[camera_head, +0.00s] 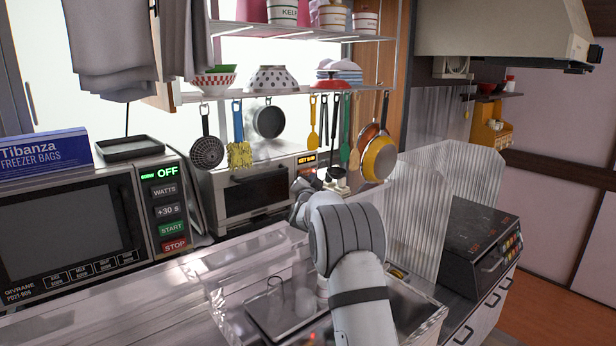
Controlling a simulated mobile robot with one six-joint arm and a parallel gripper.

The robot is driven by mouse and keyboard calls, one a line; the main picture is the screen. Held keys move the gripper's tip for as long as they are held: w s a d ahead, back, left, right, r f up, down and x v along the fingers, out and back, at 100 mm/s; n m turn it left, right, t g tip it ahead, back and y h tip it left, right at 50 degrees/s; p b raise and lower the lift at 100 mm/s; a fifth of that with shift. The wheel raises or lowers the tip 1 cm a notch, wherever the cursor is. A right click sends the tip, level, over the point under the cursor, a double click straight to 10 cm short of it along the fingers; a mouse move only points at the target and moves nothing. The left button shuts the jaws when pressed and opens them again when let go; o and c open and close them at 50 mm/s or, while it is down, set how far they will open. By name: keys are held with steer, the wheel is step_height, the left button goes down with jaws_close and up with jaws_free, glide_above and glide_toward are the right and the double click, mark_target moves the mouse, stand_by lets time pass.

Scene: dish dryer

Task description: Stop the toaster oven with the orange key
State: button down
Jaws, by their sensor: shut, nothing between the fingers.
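The toaster oven (253,190) is a white box with a dark glass door and a bar handle. It stands on the counter right of the microwave. Near the top of its right-hand control strip is a small orange lit patch (306,159) with dark marks too small to read. I cannot tell whether it is a display or a key. My arm reaches in from the bottom right. My gripper (310,183) is small and dark in the view, shut and empty. It is just below the orange patch, in front of the control strip, and hides its lower part. I cannot tell whether it touches the oven.
A microwave (70,230) reading OFF, with a red STOP key (174,246), stands at the left. Utensils and pans hang above, including a yellow pan (379,159). A clear ribbed screen (425,215) and a cooktop (478,238) are at the right. A clear-walled sink (250,325) lies below my arm.

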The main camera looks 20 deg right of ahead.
steer(key=shift+s+d+b, duration=0.3)
steer(key=shift+s+b, duration=0.4)
steer(key=shift+s+d+b, duration=0.25)
steer(key=shift+s+b, duration=0.45)
steer(key=shift+s+d+b, duration=0.3)
steer(key=shift+s+b, duration=0.4)
